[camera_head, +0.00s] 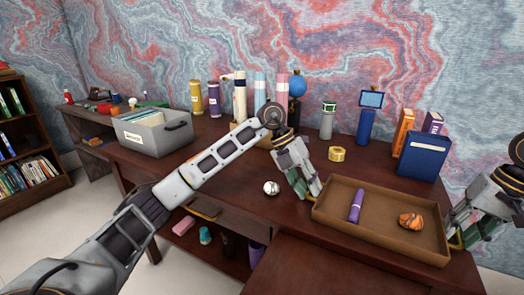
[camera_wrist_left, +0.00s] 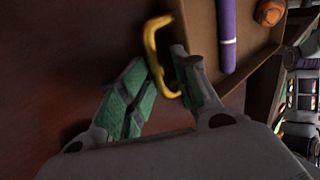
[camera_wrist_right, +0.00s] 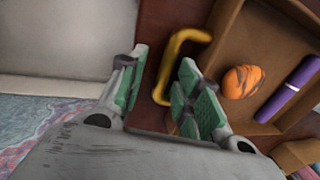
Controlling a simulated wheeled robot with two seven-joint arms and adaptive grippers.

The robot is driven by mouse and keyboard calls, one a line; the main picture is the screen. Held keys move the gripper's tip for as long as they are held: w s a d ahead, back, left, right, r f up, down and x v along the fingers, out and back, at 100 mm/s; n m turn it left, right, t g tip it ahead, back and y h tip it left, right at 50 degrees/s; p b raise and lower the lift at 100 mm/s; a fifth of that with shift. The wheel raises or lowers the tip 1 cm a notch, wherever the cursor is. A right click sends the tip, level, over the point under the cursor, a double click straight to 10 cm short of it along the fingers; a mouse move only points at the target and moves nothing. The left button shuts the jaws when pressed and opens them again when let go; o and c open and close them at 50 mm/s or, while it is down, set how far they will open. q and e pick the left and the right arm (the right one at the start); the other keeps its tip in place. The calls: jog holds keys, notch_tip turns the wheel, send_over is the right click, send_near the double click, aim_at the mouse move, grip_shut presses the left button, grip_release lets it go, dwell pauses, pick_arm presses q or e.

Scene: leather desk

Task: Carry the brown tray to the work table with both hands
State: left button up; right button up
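The brown tray (camera_head: 380,241) lies on the dark desk at the front right. It holds a purple cylinder (camera_head: 355,206) and an orange, dark-striped round object (camera_head: 411,220). My left gripper (camera_head: 309,195) is at the tray's left end; in the left wrist view its open fingers (camera_wrist_left: 160,55) are on either side of the yellow handle (camera_wrist_left: 152,42). My right gripper (camera_head: 461,238) is at the right end; in the right wrist view its open fingers (camera_wrist_right: 162,60) have the other yellow handle (camera_wrist_right: 176,58) between them. Neither looks closed on a handle.
A silver ball (camera_head: 271,187) and a yellow tape roll (camera_head: 337,154) lie near the tray. A blue box (camera_head: 422,156), a grey-blue bottle (camera_head: 327,122) and other containers stand behind. A grey file box (camera_head: 152,133) is at the left. An open drawer (camera_head: 205,208) is below.

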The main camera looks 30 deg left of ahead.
jog(key=shift+a, duration=0.1)
pick_arm(q)
jog(key=shift+a+r, duration=0.3)
jog(key=shift+r, duration=0.15)
jog(key=shift+v, duration=3.4)
pick_arm(e)
jog(key=shift+r, duration=0.1)
notch_tip(320, 180, up, 12)
jog(key=d, duration=0.2)
jog(key=shift+d+f, duration=0.15)
jog(key=shift+f, duration=0.1)
jog(key=shift+s, duration=0.1)
